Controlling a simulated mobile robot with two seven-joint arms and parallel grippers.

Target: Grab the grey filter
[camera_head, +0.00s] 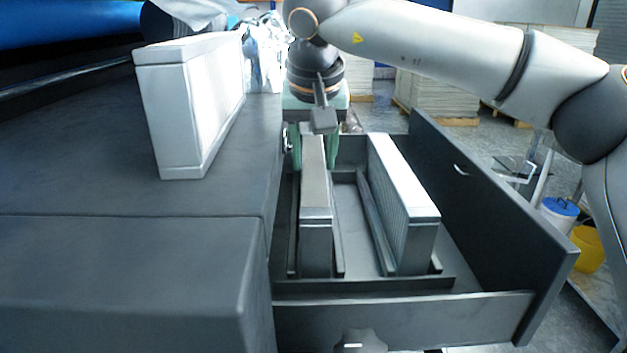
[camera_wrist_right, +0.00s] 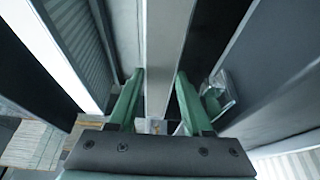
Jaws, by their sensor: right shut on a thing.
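The grey filter (camera_head: 315,210) stands upright in the left slot of the open drawer (camera_head: 400,318). My right gripper (camera_head: 314,150) reaches down from above at the filter's far end, with its green fingers on either side of it. In the right wrist view the grey filter (camera_wrist_right: 165,50) runs between the two green fingers of the right gripper (camera_wrist_right: 160,90), which is shut on it. The lower part of the filter is hidden in its slot. My left gripper is not in view.
A white-topped filter (camera_head: 405,185) stands in the drawer's right slot. A white filter (camera_head: 190,105) stands on the dark machine top (camera_head: 90,180) left of the drawer. The drawer's high front panel (camera_head: 480,190) rises on the right. Paper stacks and buckets stand beyond.

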